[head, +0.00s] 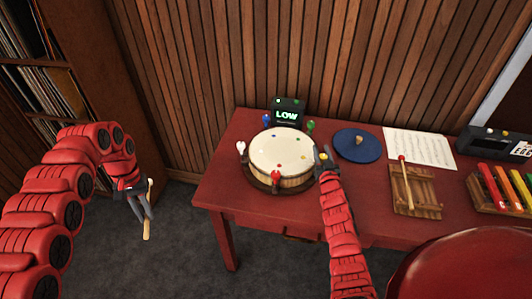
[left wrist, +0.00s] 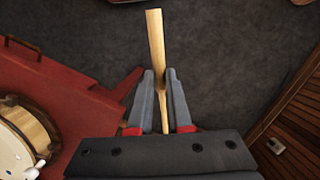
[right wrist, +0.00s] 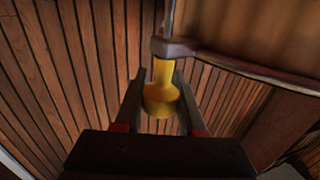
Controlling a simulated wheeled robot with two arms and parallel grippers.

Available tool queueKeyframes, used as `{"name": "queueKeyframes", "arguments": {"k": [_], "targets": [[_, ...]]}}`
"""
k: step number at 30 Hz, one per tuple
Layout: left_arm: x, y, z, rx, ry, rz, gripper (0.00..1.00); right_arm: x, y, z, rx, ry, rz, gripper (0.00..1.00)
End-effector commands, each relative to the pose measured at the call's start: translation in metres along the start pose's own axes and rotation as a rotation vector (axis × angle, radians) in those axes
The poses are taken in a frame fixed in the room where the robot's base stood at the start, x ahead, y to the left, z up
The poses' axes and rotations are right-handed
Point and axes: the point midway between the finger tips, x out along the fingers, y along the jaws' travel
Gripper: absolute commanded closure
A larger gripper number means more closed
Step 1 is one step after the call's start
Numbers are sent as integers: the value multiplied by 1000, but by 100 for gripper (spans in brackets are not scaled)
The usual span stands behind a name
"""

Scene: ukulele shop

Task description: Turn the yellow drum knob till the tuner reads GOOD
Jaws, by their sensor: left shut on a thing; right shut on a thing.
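The drum (head: 283,150) with a cream head stands on the red table. The yellow knob (right wrist: 162,92) is at the drum's right side; my right gripper (head: 321,155) is shut on it and mostly hides it in the head view. In the right wrist view it sits between the two fingers, below a grey bracket on the drum's rim. The tuner (head: 287,113) behind the drum shows LOW in green. My left gripper (head: 145,207) is shut on a pale wooden stick (left wrist: 155,45), out over the floor left of the table.
Other drum knobs are white (head: 241,148), red (head: 276,176), blue (head: 266,120) and green (head: 310,126). A blue round pad (head: 345,151), sheet music (head: 420,146), a wooden crate with a mallet (head: 427,188) and coloured bars (head: 490,186) lie to the right. A record shelf (head: 90,60) stands left.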

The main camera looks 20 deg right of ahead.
Motion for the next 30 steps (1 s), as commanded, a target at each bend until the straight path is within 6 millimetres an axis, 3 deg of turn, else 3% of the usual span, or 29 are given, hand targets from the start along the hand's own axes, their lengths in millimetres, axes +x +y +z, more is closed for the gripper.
{"name": "queueKeyframes", "arguments": {"k": [1,18,24,30], "targets": [[21,0,-5,0,0,0,100,0,0,10,2,6,17,100],[179,0,-42,0,0,0,100,-1,9,11,3,12,258,100],[215,0,-50,0,0,0,100,-1,10,10,1,2,323,100],[235,0,-55,0,0,0,100,-2,11,5,1,3,364,100]]}}
